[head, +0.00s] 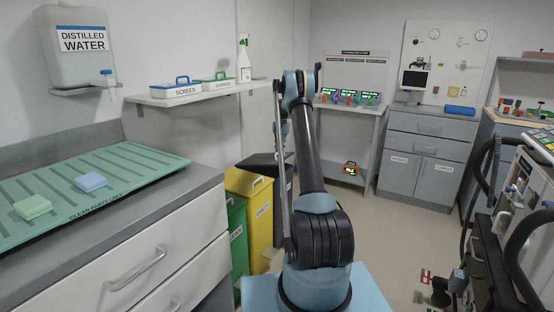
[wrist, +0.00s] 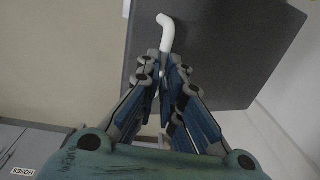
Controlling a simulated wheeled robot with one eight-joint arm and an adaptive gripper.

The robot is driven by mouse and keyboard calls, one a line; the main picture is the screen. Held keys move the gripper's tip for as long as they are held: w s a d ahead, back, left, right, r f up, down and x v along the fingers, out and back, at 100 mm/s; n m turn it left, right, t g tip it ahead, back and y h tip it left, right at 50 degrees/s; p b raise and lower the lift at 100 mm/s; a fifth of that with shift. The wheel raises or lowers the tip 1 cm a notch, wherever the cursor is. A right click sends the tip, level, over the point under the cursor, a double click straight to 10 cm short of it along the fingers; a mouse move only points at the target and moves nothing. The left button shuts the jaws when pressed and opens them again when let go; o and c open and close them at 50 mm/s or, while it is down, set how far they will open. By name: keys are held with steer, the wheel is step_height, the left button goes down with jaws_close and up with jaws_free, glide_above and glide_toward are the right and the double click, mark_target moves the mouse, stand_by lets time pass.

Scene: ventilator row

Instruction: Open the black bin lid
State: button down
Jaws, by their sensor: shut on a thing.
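The black bin lid (wrist: 222,50) fills the upper right of the wrist view as a dark flat panel with a white bent handle (wrist: 166,32) at its edge. My gripper (wrist: 164,75) is shut on the lower end of this handle. In the head view the black lid (head: 262,161) shows left of my arm, above the black bin, which my arm partly covers. My gripper is mostly hidden behind my arm there. I cannot tell the lid's exact angle.
A yellow bin (head: 258,205) and a green bin (head: 238,235) stand just in front of the black bin. A wall shelf (head: 205,94) with boxes and a spray bottle hangs above. A counter (head: 190,200) is at left, a trolley at right. Floor (head: 390,225) is clear right of my arm.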

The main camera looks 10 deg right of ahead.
steer(key=c, duration=2)
jaws_free()
steer(key=shift+w+a+r, duration=0.1)
steer(key=shift+a+r, duration=0.15)
steer(key=shift+a, duration=0.25)
steer(key=shift+c, duration=0.2)
steer(key=o, duration=0.4)
steer(key=shift+w+a+f, duration=0.1)
steer(key=shift+f, duration=0.1)
steer(key=shift+c, duration=0.2)
steer(key=shift+d, duration=0.3)
steer(key=shift+r, duration=0.1)
step_height(320, 180, up, 12)
steer(key=shift+s+d, duration=0.25)
